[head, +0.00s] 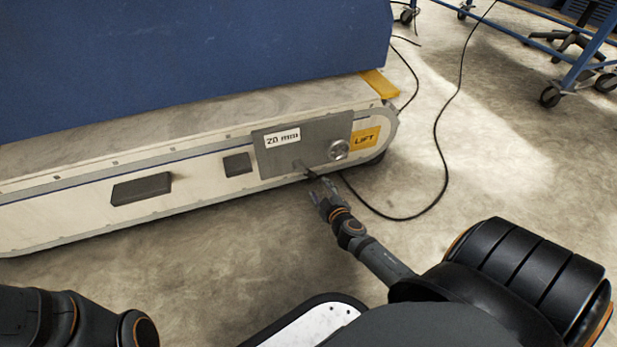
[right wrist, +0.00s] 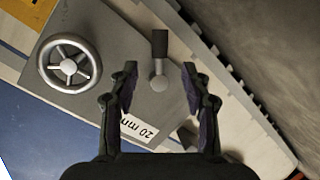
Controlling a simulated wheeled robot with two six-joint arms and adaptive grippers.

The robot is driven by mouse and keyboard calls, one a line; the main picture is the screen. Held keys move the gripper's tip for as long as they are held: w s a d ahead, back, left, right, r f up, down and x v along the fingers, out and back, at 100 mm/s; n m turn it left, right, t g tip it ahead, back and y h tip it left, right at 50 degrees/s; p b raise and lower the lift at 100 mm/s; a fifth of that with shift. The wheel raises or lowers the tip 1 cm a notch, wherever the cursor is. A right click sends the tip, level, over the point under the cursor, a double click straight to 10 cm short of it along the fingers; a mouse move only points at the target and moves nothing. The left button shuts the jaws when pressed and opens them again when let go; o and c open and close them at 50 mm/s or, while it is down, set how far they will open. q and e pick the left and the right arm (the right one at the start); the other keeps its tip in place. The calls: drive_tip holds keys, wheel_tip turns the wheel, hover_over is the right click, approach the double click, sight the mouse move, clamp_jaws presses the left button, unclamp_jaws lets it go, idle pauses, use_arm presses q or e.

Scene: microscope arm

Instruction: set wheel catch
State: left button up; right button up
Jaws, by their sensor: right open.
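The handwheel (head: 338,149) sits on a grey plate (head: 262,157) on the side of the machine's low base. In the right wrist view the wheel (right wrist: 69,62) is a silver spoked ring at upper left. Beside it on the plate is the catch, a short lever with a silver pivot and dark handle (right wrist: 160,43); it also shows in the head view (head: 311,174). My right gripper (head: 320,189) is open and empty, just in front of the catch. In the right wrist view the catch lies between the fingers (right wrist: 160,72), with no visible contact. My left gripper is not in view.
Two dark blocks, one larger (head: 141,189), sit farther left on the base. A black cable (head: 441,150) lies on the floor at right. A blue wheeled frame (head: 573,77) stands behind.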

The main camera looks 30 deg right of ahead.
sight(311, 176)
drive_tip(key=b+x, duration=0.2)
drive_tip(key=x, duration=0.6)
drive_tip(key=shift+w+f, duration=0.1)
drive_tip(key=shift+w, duration=0.1)
clamp_jaws()
